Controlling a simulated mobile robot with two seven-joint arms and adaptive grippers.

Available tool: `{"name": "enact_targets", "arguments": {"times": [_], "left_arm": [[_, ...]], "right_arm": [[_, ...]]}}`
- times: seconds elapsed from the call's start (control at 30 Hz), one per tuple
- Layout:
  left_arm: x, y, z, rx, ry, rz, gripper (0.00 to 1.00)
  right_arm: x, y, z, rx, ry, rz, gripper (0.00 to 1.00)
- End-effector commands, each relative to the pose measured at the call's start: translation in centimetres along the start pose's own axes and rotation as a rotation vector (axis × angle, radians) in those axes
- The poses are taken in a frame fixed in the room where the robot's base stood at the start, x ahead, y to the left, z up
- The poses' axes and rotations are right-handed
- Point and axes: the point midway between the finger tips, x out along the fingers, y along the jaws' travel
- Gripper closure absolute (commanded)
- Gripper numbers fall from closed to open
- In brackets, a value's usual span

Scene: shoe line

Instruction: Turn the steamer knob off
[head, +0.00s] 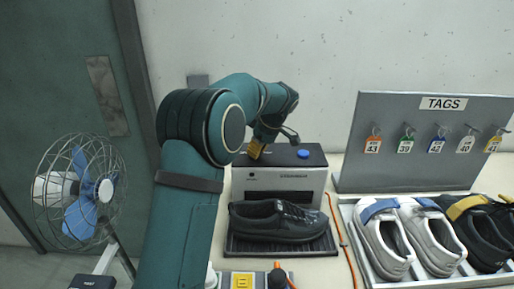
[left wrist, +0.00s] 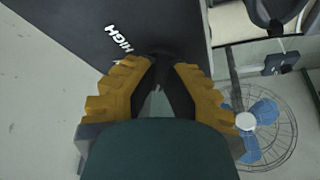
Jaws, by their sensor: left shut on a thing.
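The steamer (head: 285,180) is a grey box with a dark top, standing behind a black shoe (head: 275,220). My left gripper (head: 255,149) reaches down to the left part of its top and hides the knob in the head view. In the left wrist view, the steamer's dark top (left wrist: 70,20) carries the white word HIGH. There my left gripper's yellow fingers (left wrist: 160,75) are shut on the dark knob (left wrist: 162,51), which shows only partly between the tips. Its pointer direction cannot be made out. My right gripper is in neither view.
A blue button (head: 303,153) sits on the steamer's top, right of my gripper. A tag board (head: 440,170) and a tray of shoes (head: 368,270) stand to the right. An orange cable (head: 341,235) runs between. A fan (head: 80,190) stands at left.

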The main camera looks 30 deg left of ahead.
Motion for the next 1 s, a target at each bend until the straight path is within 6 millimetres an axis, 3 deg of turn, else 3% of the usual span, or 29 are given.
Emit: {"name": "enact_targets", "arguments": {"times": [0.6, 0.63, 0.7, 1.0], "left_arm": [[0.26, -0.07, 0.12, -0.038, -0.002, -0.022, 1.0], [0.25, -0.07, 0.12, -0.038, -0.002, -0.022, 0.81], [0.24, -0.06, 0.1, -0.038, -0.002, -0.021, 0.59], [0.04, 0.01, 0.04, -0.037, -0.001, -0.017, 0.59]], "right_arm": [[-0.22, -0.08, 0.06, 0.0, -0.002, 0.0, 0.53], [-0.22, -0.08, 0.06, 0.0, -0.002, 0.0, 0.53], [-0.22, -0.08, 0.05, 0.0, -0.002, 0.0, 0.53], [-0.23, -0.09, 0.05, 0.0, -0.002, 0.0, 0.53]]}}
